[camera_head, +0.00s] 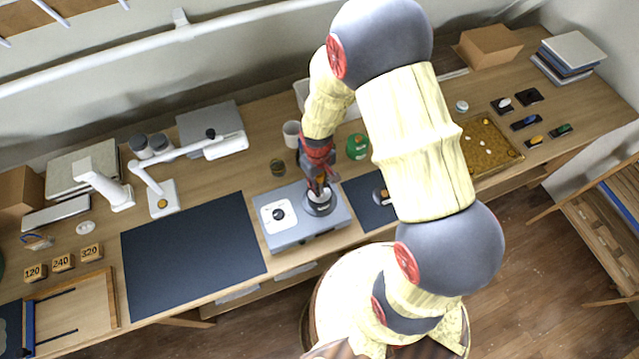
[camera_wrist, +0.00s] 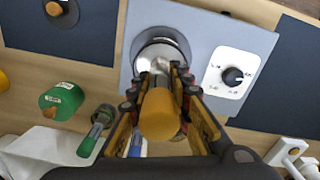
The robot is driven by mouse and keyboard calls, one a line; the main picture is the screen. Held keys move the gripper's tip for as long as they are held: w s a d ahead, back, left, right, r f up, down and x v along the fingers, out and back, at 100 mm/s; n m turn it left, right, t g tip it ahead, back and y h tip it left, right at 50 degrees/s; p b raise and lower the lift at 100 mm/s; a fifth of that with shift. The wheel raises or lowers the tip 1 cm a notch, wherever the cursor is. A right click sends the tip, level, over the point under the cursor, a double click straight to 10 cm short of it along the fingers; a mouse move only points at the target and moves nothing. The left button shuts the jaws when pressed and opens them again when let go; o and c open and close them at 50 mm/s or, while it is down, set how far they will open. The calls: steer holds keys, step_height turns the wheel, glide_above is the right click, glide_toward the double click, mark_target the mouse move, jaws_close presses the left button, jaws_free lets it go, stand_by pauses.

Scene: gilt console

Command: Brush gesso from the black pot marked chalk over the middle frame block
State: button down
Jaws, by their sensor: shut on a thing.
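My gripper (camera_head: 319,182) (camera_wrist: 158,82) is shut on a brush-like tool with a rounded orange handle (camera_wrist: 159,115). Its silvery lower part points down into or over a round pot (camera_head: 320,207), whose rim shows in the wrist view (camera_wrist: 142,50). The pot stands on a grey hotplate (camera_head: 285,235) (camera_wrist: 200,30) with a white dial panel. The tool's tip is hidden, so I cannot tell if it touches the contents. No chalk marking is readable. I cannot make out the middle frame block for certain.
A green jar (camera_head: 357,147) (camera_wrist: 62,101) and a white cup (camera_head: 291,133) stand behind the hotplate. Blocks marked 120, 240 and 320 (camera_head: 63,262) sit far left. A bare dark mat (camera_head: 190,250) lies left; a gold tray (camera_head: 510,158) and small dark pieces lie right.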

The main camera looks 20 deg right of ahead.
steer(key=shift+s, duration=0.1)
steer(key=shift+r+p, duration=2.35)
steer(key=shift+r, duration=1.15)
steer(key=c, duration=2.2)
jaws_free()
steer(key=shift+c, duration=1.4)
steer(key=shift+c, duration=0.5)
